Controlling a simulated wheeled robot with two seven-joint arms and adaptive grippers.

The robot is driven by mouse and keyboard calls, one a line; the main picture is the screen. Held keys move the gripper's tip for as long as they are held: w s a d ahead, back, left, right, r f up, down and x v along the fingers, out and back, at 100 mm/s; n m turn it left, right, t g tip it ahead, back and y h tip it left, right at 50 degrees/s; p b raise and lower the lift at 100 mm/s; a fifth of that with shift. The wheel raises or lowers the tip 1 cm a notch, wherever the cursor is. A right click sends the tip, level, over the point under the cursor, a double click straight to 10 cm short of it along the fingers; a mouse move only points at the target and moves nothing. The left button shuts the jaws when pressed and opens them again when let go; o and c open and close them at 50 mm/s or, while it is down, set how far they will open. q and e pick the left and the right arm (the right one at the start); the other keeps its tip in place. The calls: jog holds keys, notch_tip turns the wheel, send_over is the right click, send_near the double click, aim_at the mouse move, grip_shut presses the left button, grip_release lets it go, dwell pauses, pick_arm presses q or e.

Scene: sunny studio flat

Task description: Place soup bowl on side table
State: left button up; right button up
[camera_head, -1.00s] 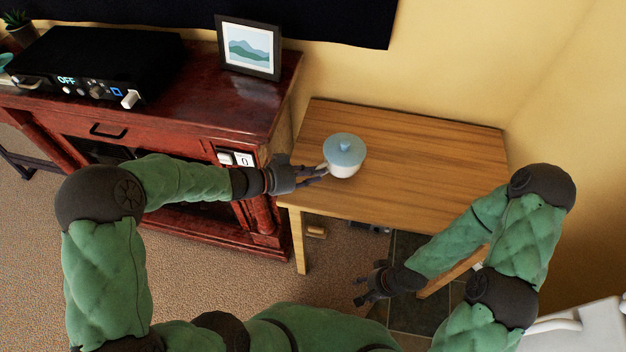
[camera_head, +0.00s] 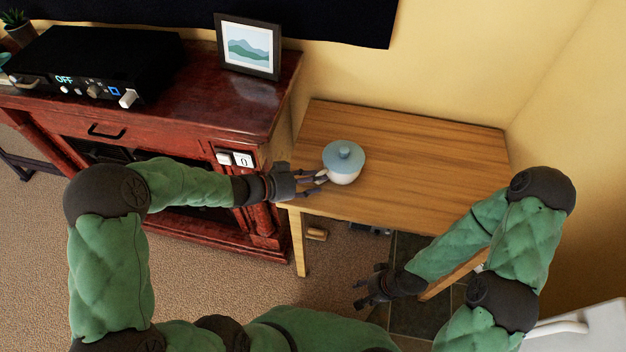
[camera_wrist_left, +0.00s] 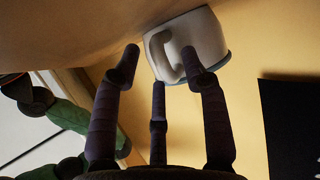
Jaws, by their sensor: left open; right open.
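The soup bowl (camera_head: 343,173) is white with a pale blue lid and a small knob. It stands upright on the left part of the wooden side table (camera_head: 430,165). My left gripper (camera_head: 318,180) is open at the bowl's left side, its fingertips by the bowl's handle. In the left wrist view the white bowl (camera_wrist_left: 190,45) and its handle (camera_wrist_left: 163,55) show just beyond the open fingers (camera_wrist_left: 160,75); whether a fingertip touches cannot be told. My right gripper (camera_head: 362,292) is open and empty, low in front of the table.
A dark red cabinet (camera_head: 225,100) stands left of the table, with a black stereo (camera_head: 100,65) and a framed picture (camera_head: 248,47) on top. The table's right part is clear. Yellow walls close off the back and right. A small wooden thing (camera_head: 316,234) lies under the table.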

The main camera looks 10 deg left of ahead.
pick_arm(q)
jog(key=shift+r, duration=0.15)
jog(key=p+v, duration=0.3)
jog(key=v, duration=0.9)
